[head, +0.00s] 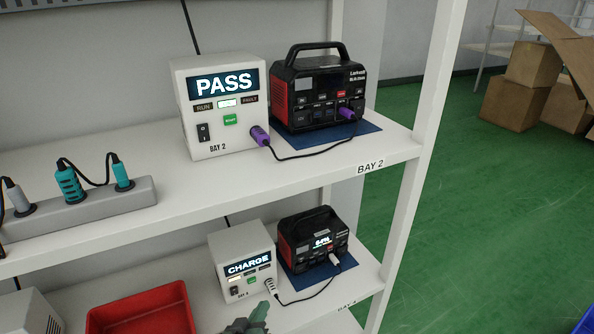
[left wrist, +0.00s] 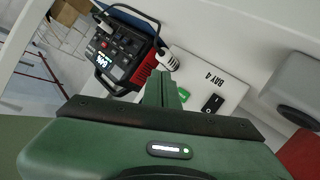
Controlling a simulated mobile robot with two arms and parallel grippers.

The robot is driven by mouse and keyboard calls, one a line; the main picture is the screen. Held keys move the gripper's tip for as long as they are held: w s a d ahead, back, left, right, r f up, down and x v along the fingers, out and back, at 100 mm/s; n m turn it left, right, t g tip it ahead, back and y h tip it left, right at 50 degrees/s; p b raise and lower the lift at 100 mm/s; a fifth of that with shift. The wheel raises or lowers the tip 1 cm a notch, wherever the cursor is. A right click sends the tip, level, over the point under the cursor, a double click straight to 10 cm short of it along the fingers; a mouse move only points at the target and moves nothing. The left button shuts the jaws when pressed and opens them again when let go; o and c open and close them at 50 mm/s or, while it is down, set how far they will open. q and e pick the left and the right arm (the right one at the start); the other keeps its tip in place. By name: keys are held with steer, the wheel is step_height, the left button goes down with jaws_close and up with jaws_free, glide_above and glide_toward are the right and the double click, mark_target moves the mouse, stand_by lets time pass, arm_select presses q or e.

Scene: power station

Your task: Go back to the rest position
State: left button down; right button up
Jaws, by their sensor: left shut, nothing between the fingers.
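My left gripper (head: 258,312) shows at the bottom edge of the head view, green and dark, low in front of the lower shelf. In the left wrist view its fingers (left wrist: 163,88) are together with nothing between them. Ahead of them is the white BAY 4 tester box (left wrist: 215,85), whose screen reads CHARGE in the head view (head: 243,255). The lower power station (head: 314,240), black and red, stands right of that box on a blue mat and shows a percentage. A cable with a pale plug joins the two. My right gripper is not in view.
On the upper shelf (head: 300,175), the BAY 2 tester (head: 215,120) reads PASS beside another power station (head: 318,95), joined by a purple-plugged cable. A grey socket strip (head: 90,205) lies left. A red bin (head: 145,310) is lower left. Cardboard boxes (head: 522,85) stand on open green floor.

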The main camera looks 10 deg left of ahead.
arm_select(q)
steer(key=s+a+r+m+g+y, duration=0.15)
steer(key=s+g, duration=0.25)
steer(key=s, duration=0.6)
steer(key=s+a+r+m+g, duration=0.1)
steer(key=s+r+m+g, duration=0.15)
steer(key=s, duration=0.75)
steer(key=s+a+r+m+g+y, duration=0.15)
steer(key=s+g, duration=0.25)
steer(key=s, duration=0.5)
step_height(320, 180, down, 26)
steer(key=s+g+h, duration=0.1)
steer(key=s+g, duration=0.1)
steer(key=s+a+f, duration=0.3)
steer(key=s+f, duration=1.3)
steer(key=shift+s+a+g, duration=0.15)
steer(key=shift+s+g, duration=0.2)
steer(key=shift+g, duration=0.1)
steer(key=shift+m, duration=0.25)
